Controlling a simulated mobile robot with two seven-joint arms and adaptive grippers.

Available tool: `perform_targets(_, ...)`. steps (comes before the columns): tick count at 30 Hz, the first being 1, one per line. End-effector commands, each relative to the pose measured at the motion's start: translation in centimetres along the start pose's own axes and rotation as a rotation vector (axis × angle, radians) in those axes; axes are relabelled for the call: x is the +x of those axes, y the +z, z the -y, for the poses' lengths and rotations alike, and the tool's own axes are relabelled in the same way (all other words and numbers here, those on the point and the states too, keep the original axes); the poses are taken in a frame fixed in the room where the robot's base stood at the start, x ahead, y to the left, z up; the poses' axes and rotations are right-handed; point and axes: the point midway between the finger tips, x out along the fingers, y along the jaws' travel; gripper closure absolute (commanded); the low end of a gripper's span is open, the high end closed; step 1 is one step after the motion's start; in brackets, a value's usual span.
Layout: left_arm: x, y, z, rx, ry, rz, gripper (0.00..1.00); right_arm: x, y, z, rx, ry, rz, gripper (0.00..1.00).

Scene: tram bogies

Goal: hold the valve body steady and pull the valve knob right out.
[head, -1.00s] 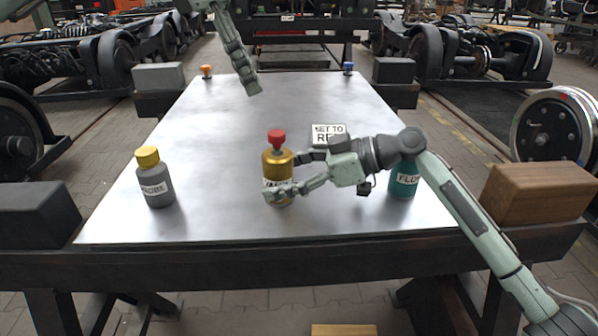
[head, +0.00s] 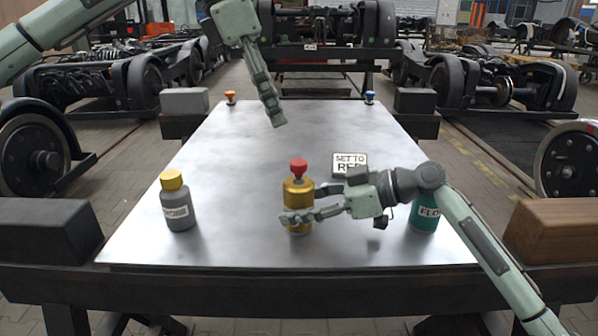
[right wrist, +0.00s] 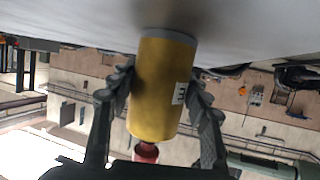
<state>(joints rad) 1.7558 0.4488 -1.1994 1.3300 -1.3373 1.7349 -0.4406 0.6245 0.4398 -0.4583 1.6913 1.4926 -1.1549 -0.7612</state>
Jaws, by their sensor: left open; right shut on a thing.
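The valve body (head: 299,187), a gold cylinder, stands upright on the metal table. Its red valve knob (head: 298,167) sits on top, on a short stem. My right gripper (head: 290,213) is shut on the valve body from the right, fingers on both sides. In the right wrist view the body (right wrist: 160,85) appears upside down between the fingers, with part of a label showing. The knob (right wrist: 146,152) is partly hidden at the bottom there. My left gripper (head: 276,122) is open and empty, pointing down, beyond and above the knob, apart from it.
A grey bottle with a yellow cap (head: 176,203) stands at the left of the table (head: 235,240). A teal container (head: 424,216) is partly behind my right arm. A "SET TO RED" sign (head: 349,161) stands behind the valve. Small orange (head: 230,97) and blue (head: 369,97) knobs are at the far edge.

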Motion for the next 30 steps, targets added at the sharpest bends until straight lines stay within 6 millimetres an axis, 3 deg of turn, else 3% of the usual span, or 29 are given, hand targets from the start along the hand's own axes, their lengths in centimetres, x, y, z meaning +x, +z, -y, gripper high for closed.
perform_targets(5,0.1,1.3,0.0,0.051,-0.011,-0.060,0.50,0.0,0.0,0.0,0.000,0.000,0.001,0.85)
perform_targets(12,-0.5,4.2,0.0,0.198,-0.035,-0.276,0.50,0.0,0.1,0.0,0.000,0.000,0.001,0.85)
perform_targets(17,-0.8,4.7,0.0,0.238,-0.039,-0.346,0.50,0.0,0.1,0.0,0.000,0.000,0.001,0.85)
perform_targets(23,1.5,3.8,0.0,0.243,-0.044,-0.352,0.50,0.0,0.0,0.0,0.000,0.000,0.000,0.85)
perform_targets(30,5.9,2.1,0.0,0.242,-0.043,-0.350,0.50,0.0,0.0,0.0,0.000,0.000,0.000,0.85)
